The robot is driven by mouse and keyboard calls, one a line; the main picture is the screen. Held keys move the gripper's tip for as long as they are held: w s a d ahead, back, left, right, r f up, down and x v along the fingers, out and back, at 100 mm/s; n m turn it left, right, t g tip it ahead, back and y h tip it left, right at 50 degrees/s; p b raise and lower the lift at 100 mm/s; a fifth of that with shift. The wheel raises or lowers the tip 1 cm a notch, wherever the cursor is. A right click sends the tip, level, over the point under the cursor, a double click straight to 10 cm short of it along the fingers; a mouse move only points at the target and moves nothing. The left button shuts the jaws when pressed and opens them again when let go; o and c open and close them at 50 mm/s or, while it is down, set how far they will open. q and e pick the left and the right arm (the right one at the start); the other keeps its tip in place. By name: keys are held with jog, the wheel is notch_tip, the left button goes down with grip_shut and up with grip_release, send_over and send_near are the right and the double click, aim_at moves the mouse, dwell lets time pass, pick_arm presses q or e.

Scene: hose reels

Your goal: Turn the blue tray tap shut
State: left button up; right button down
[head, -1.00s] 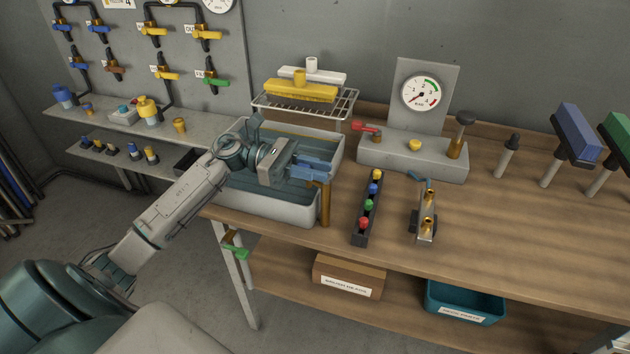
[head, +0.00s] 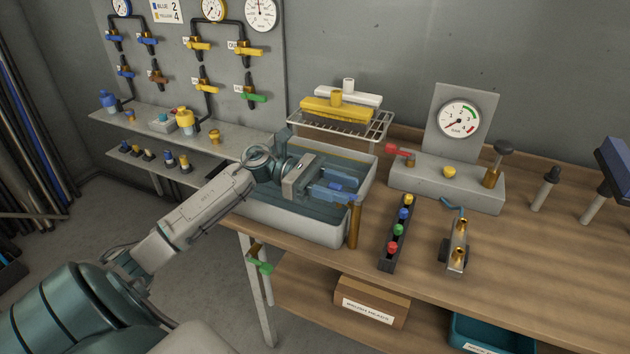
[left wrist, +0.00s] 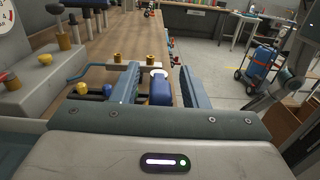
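The tray tap is a brass upright (head: 354,226) at the front right corner of the pale tray (head: 310,232) on the bench. Its blue handle (left wrist: 160,92) shows in the left wrist view, between my fingers. My left gripper (head: 338,188) reaches over the tray from the left, at the top of the tap. In the left wrist view the left gripper (left wrist: 160,88) is open, with one finger on each side of the blue handle and visible gaps. The fingers partly hide the handle in the head view. My right gripper is not in view.
A wire rack (head: 345,125) with yellow and white pieces stands behind the tray. A black strip of coloured knobs (head: 397,235) and a brass-fitted block (head: 458,245) lie right of the tap. A gauge stand (head: 460,119) is behind them.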

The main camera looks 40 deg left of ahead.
aim_at(328, 185)
pick_arm(q)
jog(key=b+v, duration=0.2)
jog(key=v, duration=0.7)
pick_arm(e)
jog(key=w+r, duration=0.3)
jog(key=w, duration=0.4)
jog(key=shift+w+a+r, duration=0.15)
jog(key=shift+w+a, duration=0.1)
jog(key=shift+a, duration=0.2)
pick_arm(q)
jog(key=shift+a, duration=0.1)
